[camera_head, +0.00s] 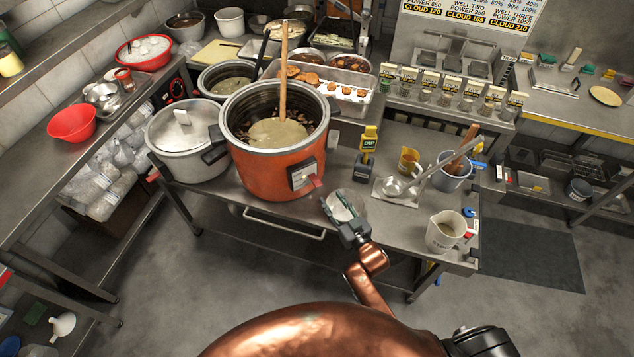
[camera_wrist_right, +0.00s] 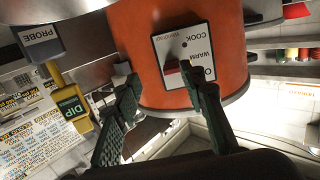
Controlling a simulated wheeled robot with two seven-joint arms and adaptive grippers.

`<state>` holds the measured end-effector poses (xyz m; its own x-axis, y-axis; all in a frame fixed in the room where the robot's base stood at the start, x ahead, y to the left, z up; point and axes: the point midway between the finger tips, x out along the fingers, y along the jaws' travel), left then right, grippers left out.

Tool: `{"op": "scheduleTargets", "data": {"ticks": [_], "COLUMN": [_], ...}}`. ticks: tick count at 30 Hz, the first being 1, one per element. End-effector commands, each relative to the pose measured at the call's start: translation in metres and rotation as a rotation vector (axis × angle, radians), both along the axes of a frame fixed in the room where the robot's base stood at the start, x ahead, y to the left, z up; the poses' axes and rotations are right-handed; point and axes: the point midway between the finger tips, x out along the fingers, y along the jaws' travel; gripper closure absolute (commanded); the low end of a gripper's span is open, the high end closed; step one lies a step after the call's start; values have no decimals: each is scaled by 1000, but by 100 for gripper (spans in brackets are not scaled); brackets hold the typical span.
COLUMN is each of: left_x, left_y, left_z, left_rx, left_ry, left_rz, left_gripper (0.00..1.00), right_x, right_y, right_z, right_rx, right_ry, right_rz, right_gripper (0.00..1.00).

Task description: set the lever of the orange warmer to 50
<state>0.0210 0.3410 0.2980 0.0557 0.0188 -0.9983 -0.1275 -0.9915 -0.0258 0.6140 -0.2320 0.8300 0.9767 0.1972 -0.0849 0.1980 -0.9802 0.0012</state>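The orange warmer (camera_head: 262,165) stands on the steel table, open, with a wooden stirrer in its pale contents. In the wrist view, the orange body (camera_wrist_right: 150,55) and the panel (camera_wrist_right: 200,45), marked COOK and WARM, fill the top. My right gripper (camera_wrist_right: 163,80) is open with green fingers spread before the panel. The reddish lever (camera_wrist_right: 171,67) shows between the fingertips, close to the right-hand one; contact cannot be told. No number is readable. My left gripper is out of view.
A lidded silver pot (camera_head: 184,145) stands left of the warmer. A yellow DIP probe (camera_head: 367,143) stands right of it, with a ladle (camera_head: 395,187) and a measuring jug (camera_head: 445,232) further right. Open floor lies in front of the table.

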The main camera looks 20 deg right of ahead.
Motion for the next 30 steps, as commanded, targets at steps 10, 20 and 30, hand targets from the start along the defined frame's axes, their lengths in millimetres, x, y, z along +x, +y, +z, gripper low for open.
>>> {"op": "scheduleTargets", "data": {"ticks": [10,20,30], "left_x": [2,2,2], "left_y": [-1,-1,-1], "left_z": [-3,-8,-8], "left_rx": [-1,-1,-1], "left_ry": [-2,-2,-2], "left_rz": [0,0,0], "left_gripper": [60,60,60], "right_x": [34,79,87], "right_y": [22,33,35], "right_z": [14,13,13], "right_rx": [21,20,20], "right_ry": [-86,-83,-82], "right_rz": [46,45,44], "right_gripper": [62,62,62]}}
